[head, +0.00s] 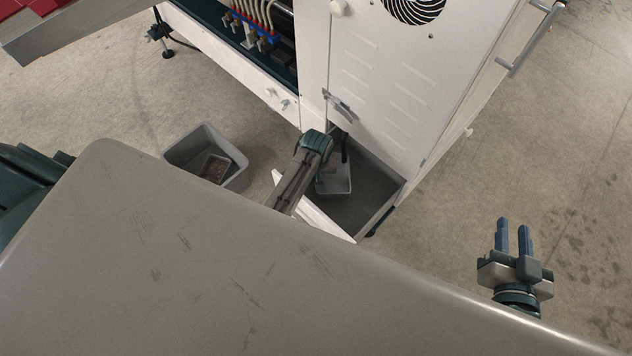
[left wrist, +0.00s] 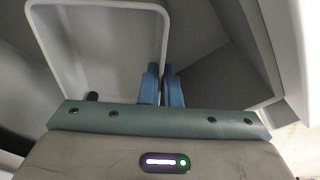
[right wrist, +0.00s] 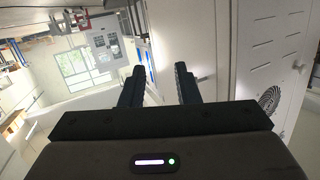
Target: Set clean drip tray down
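A light grey drip tray (head: 334,180) is inside an open, dark grey drawer-like compartment at the foot of the white cabinet. In the left wrist view its pale rim (left wrist: 98,4) and inside fill the upper left. My left gripper (left wrist: 163,85) has its blue fingers close together on the tray's side wall. In the head view my left arm reaches down into the compartment and hides the fingertips and part of the tray. I cannot tell whether the tray touches the compartment floor. My right gripper (head: 513,238) is open and empty, away from the cabinet; its fingers (right wrist: 158,85) are apart.
The compartment (head: 375,187) has a white front panel (head: 318,213) at its near side. A grey bin (head: 193,150) on the floor holds another tray (head: 216,168) with a brownish inside. The white cabinet (head: 400,75) stands above the compartment. A grey surface (head: 190,260) fills the foreground.

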